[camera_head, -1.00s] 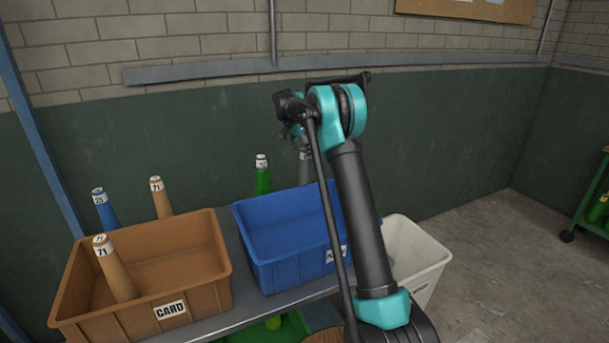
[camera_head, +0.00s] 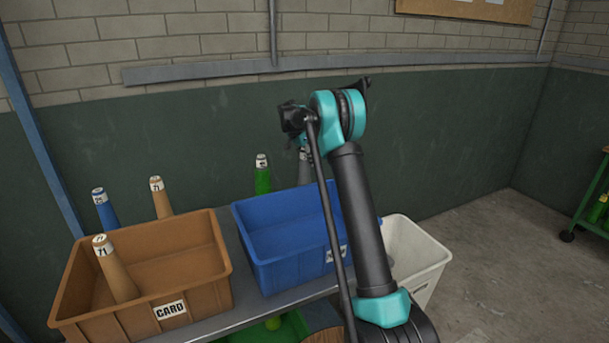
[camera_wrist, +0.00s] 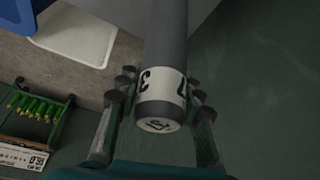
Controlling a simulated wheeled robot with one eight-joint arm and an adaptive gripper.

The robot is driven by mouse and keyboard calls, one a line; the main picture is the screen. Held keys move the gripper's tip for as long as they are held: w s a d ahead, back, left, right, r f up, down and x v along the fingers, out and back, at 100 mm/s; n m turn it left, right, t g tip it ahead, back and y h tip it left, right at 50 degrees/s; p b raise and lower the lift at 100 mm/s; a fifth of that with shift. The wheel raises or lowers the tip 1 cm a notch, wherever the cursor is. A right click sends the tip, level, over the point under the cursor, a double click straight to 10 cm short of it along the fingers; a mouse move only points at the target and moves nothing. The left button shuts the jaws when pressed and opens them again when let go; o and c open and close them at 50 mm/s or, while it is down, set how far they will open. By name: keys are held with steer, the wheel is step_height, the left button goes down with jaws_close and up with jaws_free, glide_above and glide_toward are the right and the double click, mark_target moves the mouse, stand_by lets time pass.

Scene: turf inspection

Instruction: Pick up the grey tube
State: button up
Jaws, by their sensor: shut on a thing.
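The grey tube (camera_wrist: 165,45) has a white label band with black figures near its end and a marked end face. In the wrist view my gripper (camera_wrist: 160,90) has a finger on each side of this labelled end and is shut on it. In the head view the grey tube (camera_head: 304,168) shows only as a narrow piece behind the blue bin's far rim. My arm hides most of it and the gripper's fingers there, so I cannot tell from that view whether the tube is off its support.
A blue bin (camera_head: 285,278) stands between a brown CARD bin (camera_head: 108,322) and a white bin (camera_head: 428,258). A green tube (camera_head: 263,178) stands behind the blue bin. Tan and blue tubes stand at the left. Open floor lies right, before a green cart (camera_head: 590,200).

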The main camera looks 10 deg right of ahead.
jaws_close()
steer(key=shift+r, duration=0.1)
